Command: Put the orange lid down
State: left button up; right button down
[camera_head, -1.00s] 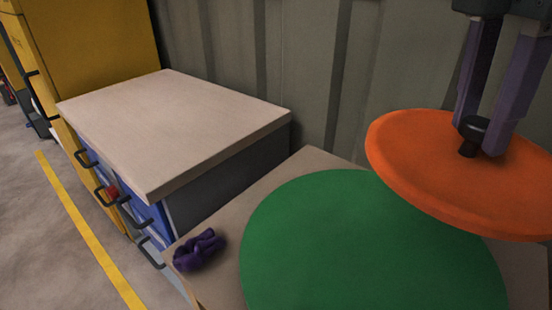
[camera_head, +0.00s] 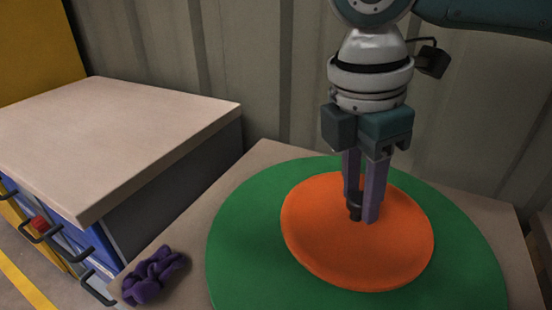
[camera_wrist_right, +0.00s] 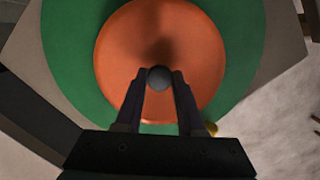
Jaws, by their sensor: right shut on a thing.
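The orange lid (camera_head: 325,245) is a round disc with a dark knob (camera_head: 354,205) at its middle. It is over the green round mat (camera_head: 236,250) on a beige-topped surface, and it looks level; I cannot tell whether it touches the mat. My right gripper (camera_head: 363,212) comes down from above and is shut on the knob. In the right wrist view the gripper (camera_wrist_right: 160,82) has its fingers on both sides of the knob, with the lid (camera_wrist_right: 200,55) below and the green mat (camera_wrist_right: 70,50) around it. My left gripper is not in view.
A purple crumpled cloth or glove (camera_head: 154,275) lies at the front left corner of the same surface. A beige-topped cabinet (camera_head: 110,130) with blue drawers stands to the left, across a gap. A corrugated wall (camera_head: 270,60) stands close behind.

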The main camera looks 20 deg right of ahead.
aim_at(354, 217)
notch_tip(354, 217, down, 4)
jog(key=shift+f+b, duration=0.2)
jog(key=shift+b, duration=0.55)
jog(key=c, duration=0.5)
grip_release()
jog(key=shift+f, duration=0.1)
